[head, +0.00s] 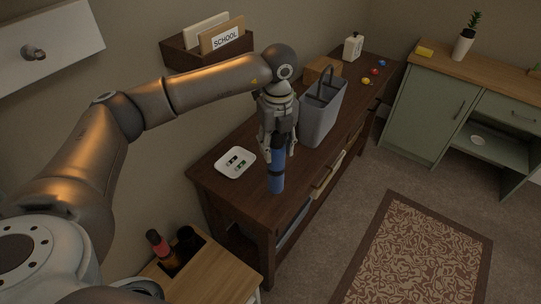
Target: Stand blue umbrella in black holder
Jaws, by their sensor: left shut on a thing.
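My left gripper (275,155) points down over the front edge of the dark wooden sideboard. It is shut on the blue umbrella (277,178), which is folded and hangs roughly upright below the fingers. At the lower left, a dark round opening (188,237) at the light wooden stand looks like the black holder, but its shape is partly hard to make out. A folded umbrella with a red band (157,241) stands beside it in another dark opening. My right gripper is not in view.
The sideboard (215,188) carries a white tray (235,162) with small items, a grey caddy (322,115), a cardboard box and a white bottle (353,46). The light wooden stand (215,275) is at the bottom. A patterned rug (415,250) lies on open floor at right, before green cabinets (430,115).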

